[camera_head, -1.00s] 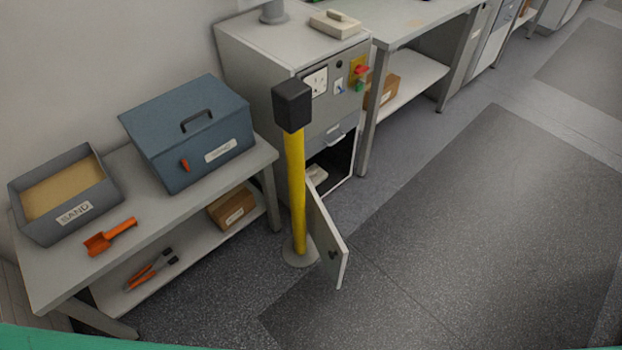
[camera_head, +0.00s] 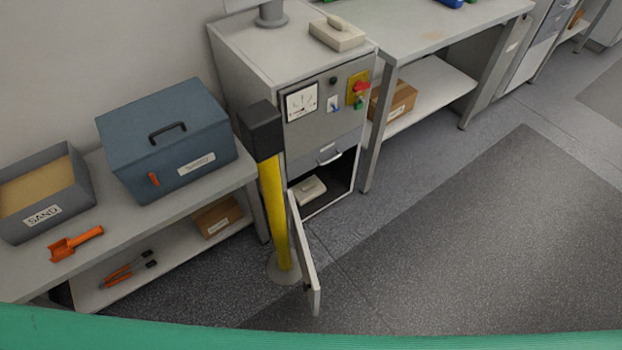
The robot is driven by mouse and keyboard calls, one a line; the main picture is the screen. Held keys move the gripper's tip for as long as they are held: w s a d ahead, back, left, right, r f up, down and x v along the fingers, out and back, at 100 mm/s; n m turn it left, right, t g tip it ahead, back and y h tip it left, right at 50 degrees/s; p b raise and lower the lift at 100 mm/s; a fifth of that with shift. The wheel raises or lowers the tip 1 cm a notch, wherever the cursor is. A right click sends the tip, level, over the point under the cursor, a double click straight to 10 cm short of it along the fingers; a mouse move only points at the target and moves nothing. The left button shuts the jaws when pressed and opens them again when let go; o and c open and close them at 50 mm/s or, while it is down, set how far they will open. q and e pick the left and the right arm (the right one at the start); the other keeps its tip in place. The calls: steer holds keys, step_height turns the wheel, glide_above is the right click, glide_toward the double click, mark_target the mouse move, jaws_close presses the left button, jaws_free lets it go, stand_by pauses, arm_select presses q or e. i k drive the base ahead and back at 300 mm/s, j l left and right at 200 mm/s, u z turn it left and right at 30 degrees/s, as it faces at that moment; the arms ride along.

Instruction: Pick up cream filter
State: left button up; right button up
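A cream block with a raised grip, which looks like a cream filter (camera_head: 337,34), lies on top of the grey cabinet (camera_head: 232,48). A second similar cream block (camera_head: 308,190) lies low inside the cabinet's open lower compartment, partly in shadow. The compartment's door (camera_head: 304,258) stands open, swung out toward me. Neither of my grippers shows in the head view.
A yellow post (camera_head: 273,212) with a black top stands just in front of the cabinet, beside the open door. At left, a bench (camera_head: 205,197) holds a blue box (camera_head: 170,140), a sand tray (camera_head: 42,214) and an orange scoop (camera_head: 75,244). The floor at right is clear.

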mark_target(305, 192)
steer(key=i+l+u, duration=0.1)
steer(key=l, duration=0.25)
steer(key=i+l+u, duration=0.1)
steer(key=i+l, duration=0.2)
steer(key=i+l+u, duration=0.1)
steer(key=l, duration=0.35)
steer(key=i+l+u, duration=0.1)
steer(key=l, duration=0.3)
steer(key=i+l+u, duration=0.1)
steer(key=i+l, duration=0.15)
steer(key=l, duration=0.15)
